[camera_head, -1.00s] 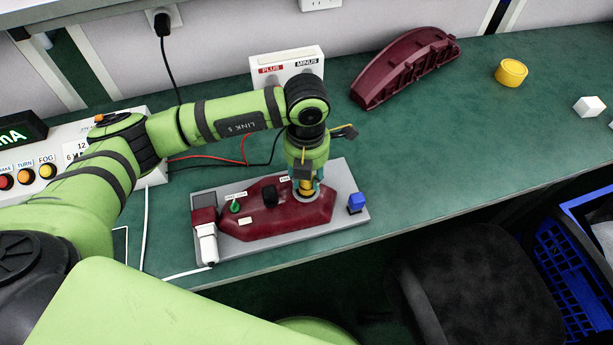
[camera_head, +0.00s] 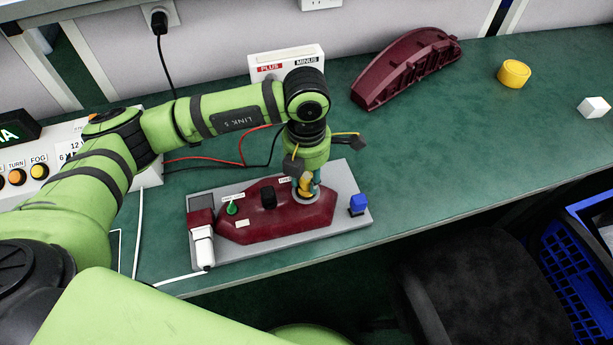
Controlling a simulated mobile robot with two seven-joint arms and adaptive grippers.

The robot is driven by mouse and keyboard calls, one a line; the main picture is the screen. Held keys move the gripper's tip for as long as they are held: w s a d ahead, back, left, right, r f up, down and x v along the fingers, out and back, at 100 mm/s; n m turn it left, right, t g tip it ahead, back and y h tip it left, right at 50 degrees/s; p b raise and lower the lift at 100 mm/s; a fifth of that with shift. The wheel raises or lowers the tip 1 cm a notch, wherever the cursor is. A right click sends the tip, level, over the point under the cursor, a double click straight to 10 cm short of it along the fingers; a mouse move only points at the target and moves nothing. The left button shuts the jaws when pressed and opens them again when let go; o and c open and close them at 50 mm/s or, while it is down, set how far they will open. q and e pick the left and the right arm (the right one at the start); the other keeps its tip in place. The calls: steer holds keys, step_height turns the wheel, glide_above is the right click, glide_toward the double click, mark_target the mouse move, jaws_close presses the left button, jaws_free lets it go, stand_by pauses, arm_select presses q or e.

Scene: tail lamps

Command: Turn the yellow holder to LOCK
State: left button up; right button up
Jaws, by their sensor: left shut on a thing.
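The yellow holder (camera_head: 304,187) sits at the right part of the dark red lamp housing (camera_head: 262,222), which lies on a grey base plate (camera_head: 350,224). My left gripper (camera_head: 306,186) comes down on the holder from above and is shut on it. The fingers and wrist hide much of the holder, and its turn angle and any LOCK mark cannot be read. On the housing, a green holder (camera_head: 232,208) and a black holder (camera_head: 268,196) stand to the left. My right gripper is not in view.
A blue piece (camera_head: 357,204) stands at the plate's right end and a white connector (camera_head: 202,246) at its left end. Behind are the PLUS/MINUS box (camera_head: 286,62) with cables and a dark red lamp shell (camera_head: 408,68). A yellow cap (camera_head: 514,73) and white cube (camera_head: 594,107) lie right.

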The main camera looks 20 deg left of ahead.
arm_select(q)
steer(key=shift+s+f+m+b, duration=0.15)
steer(key=shift+f+m+b, duration=0.05)
steer(key=shift+m+b, duration=0.55)
steer(key=shift+s+f+m+b, duration=0.1)
steer(key=shift+f+m+b, duration=0.1)
steer(key=shift+m+b, duration=0.5)
steer(key=shift+m, duration=0.25)
steer(key=o, duration=1.2)
steer(key=shift+w+r, duration=0.2)
steer(key=shift+r, duration=0.2)
step_height(320, 180, up, 12)
steer(key=shift+f, duration=0.25)
